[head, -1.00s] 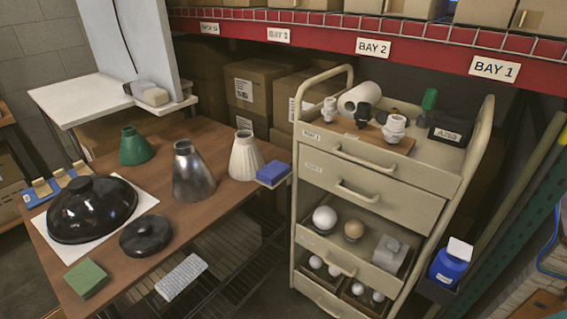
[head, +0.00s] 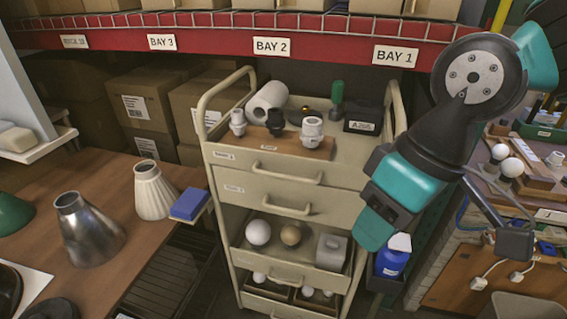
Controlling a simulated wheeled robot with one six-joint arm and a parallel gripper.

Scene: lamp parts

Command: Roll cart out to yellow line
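The cart (head: 232,181) is a beige drawer cart with raised tube handles at both sides. It stands under the red shelf beam, right of the brown table. Two closed drawers are above open bins holding round bulbs. A wooden block with white and black sockets (head: 312,130), a white roll, a green-handled tool and a black box are on its top. My arm (head: 415,172), teal and black, hangs before the cart's right side and covers part of its right handle. No fingertips can be made out, so my gripper's opening is unclear. No yellow floor line is visible.
The brown table (head: 110,215) at left holds a metal shade (head: 88,230), a cream shade (head: 155,192) and a blue block (head: 189,204) near the cart. Cardboard boxes stand behind. A blue bottle (head: 393,257) is right of the cart. Another bench (head: 460,290) is at far right.

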